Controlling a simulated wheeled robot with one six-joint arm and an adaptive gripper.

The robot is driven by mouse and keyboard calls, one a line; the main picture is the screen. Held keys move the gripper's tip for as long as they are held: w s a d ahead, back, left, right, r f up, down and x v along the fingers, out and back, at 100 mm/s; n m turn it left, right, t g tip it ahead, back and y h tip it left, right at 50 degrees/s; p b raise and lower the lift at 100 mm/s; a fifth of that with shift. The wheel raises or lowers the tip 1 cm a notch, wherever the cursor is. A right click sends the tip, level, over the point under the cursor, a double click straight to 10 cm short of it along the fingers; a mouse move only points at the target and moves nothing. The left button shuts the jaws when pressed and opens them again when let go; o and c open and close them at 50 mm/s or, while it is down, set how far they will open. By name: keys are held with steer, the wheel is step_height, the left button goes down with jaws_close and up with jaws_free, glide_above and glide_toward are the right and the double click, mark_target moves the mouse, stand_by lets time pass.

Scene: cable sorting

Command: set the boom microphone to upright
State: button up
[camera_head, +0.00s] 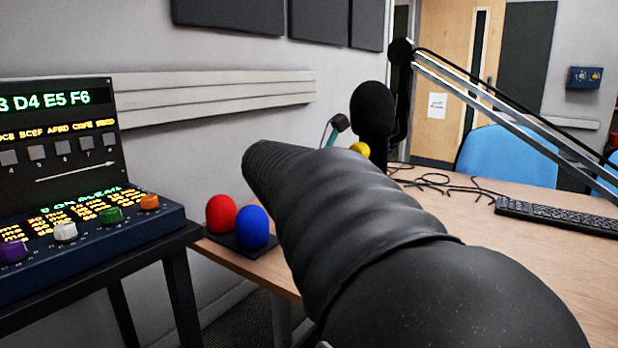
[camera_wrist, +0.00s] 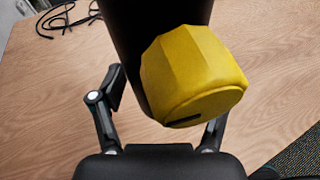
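The boom microphone (camera_head: 372,110) has a black foam head and stands in the head view beyond my arm, below the end of its silver boom arm (camera_head: 500,110). It looks roughly upright there. A yellow knob (camera_head: 360,148) shows at its lower left. In the wrist view the faceted yellow knob (camera_wrist: 193,78) sits in front of a black cylinder (camera_wrist: 130,30). My gripper (camera_wrist: 167,98) has its fingers spread around the knob's near side. The left finger stands apart from the knob; the right finger is mostly hidden behind it. My arm hides the microphone's lower part in the head view.
A red ball (camera_head: 221,213) and a blue ball (camera_head: 253,227) sit on a dark base at the desk's left corner. A control console (camera_head: 70,235) stands left. A keyboard (camera_head: 560,217) and loose cables (camera_head: 440,183) lie on the desk (camera_head: 530,270). Blue chairs stand behind.

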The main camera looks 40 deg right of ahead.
stand_by(0.3)
steer(key=v, duration=1.2)
stand_by(0.4)
steer(key=a+f+m+t+y, duration=0.2)
steer(key=a+f+m+y, duration=0.2)
steer(key=f, duration=0.5)
steer(key=a+f+m+t+y, duration=0.25)
steer(key=a+f+m, duration=0.2)
steer(key=f, duration=0.45)
steer(key=s+a+f+m+t+y, duration=0.1)
steer(key=s+a+f+m+y, duration=0.3)
steer(key=s+a, duration=0.1)
steer(key=s+a+f+m+t+y, duration=0.2)
steer(key=s+a+f+m+y, duration=0.2)
steer(key=a, duration=0.4)
steer(key=shift+s+a, duration=0.25)
steer(key=shift+s, duration=0.5)
